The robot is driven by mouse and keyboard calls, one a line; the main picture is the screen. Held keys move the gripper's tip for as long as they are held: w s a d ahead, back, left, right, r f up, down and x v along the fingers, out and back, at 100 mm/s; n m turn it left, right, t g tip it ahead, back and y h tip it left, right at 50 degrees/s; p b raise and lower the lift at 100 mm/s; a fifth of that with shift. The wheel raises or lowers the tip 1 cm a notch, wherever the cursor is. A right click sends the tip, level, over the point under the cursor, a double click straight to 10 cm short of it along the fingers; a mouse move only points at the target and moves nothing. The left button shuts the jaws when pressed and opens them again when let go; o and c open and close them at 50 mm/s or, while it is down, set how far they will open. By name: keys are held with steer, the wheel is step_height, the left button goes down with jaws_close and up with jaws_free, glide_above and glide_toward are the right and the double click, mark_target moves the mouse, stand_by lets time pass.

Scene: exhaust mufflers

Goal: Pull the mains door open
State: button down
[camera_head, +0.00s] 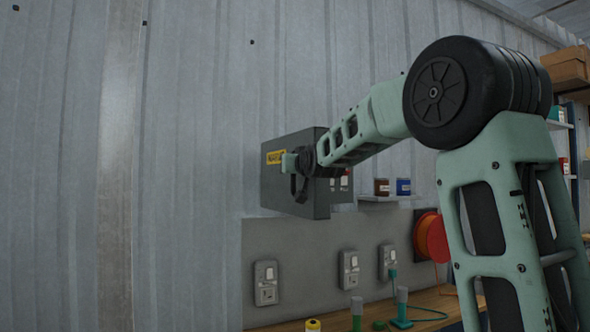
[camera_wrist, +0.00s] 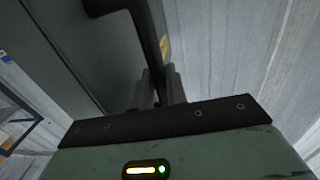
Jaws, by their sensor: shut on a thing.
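The mains door (camera_head: 287,207) is a dark grey panel on the corrugated wall, with a yellow label (camera_head: 275,157) at its upper left. It appears partly open, its right edge standing out from the wall. Small switches (camera_head: 345,180) show just past that edge. My gripper (camera_head: 301,172) is at the front of the door, shut on its dark handle. In the wrist view the handle (camera_wrist: 152,32) is a dark bar running down to my gripper (camera_wrist: 159,88), beside the grey door face (camera_wrist: 112,45). The handle's gripped part is mostly hidden.
A small shelf (camera_head: 390,198) with a brown and a blue jar is right of the door. Sockets (camera_head: 266,283) and an orange reel (camera_head: 433,237) are on the wall below. A wooden bench (camera_head: 440,300) runs along the bottom. The wall left of the door is clear.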

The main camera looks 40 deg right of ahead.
steer(key=shift+r, duration=0.2)
steer(key=c, duration=1.8)
jaws_free()
steer(key=shift+w+d, duration=0.1)
steer(key=shift+o, duration=0.2)
steer(key=shift+f, duration=0.1)
steer(key=p+v, duration=1.2)
steer(key=v, duration=0.5)
steer(key=shift+s, duration=0.2)
